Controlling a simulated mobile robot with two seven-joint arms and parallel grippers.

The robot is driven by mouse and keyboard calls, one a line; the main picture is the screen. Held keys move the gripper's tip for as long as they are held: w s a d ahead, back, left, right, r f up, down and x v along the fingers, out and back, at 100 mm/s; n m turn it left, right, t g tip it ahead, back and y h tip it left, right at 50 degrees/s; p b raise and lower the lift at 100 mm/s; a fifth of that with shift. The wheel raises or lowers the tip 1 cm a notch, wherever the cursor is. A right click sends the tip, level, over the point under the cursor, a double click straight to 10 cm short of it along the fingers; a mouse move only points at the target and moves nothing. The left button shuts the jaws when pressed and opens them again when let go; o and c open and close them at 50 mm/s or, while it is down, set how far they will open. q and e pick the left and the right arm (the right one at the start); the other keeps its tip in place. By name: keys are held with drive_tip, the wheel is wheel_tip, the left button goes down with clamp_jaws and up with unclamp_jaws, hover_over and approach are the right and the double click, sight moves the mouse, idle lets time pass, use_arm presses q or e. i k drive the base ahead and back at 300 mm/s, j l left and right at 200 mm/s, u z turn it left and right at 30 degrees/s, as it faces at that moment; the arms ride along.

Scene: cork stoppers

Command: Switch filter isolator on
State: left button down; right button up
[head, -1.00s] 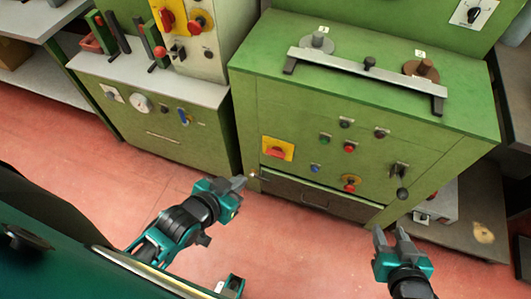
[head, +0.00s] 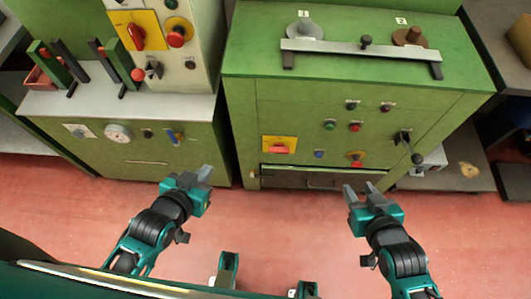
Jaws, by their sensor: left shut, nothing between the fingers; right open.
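Two red rotary switches on yellow plates show in the head view. One (head: 280,149) is low on the front of the right green cabinet, its red handle lying roughly level. The other (head: 137,36) is on the upright panel at the left, its handle tilted. No readable label tells which is the filter isolator. My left gripper (head: 206,173) is shut and empty, in front of the gap between the two cabinets, apart from both switches. My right gripper (head: 359,188) is open and empty, before the right cabinet's lower front, to the right of its yellow-plated switch.
The right cabinet (head: 240,100) also carries small buttons, a red mushroom button (head: 356,158) and a black lever (head: 405,139). A grey bar (head: 330,46) spans its top. The left bench (head: 60,103) has a gauge (head: 118,134) and a blue handle (head: 174,136). Red floor (head: 260,225) is clear.

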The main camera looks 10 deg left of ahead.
sight(278, 148)
drive_tip(key=j, duration=0.8)
drive_tip(key=i+j, duration=0.1)
drive_tip(key=j, duration=0.7)
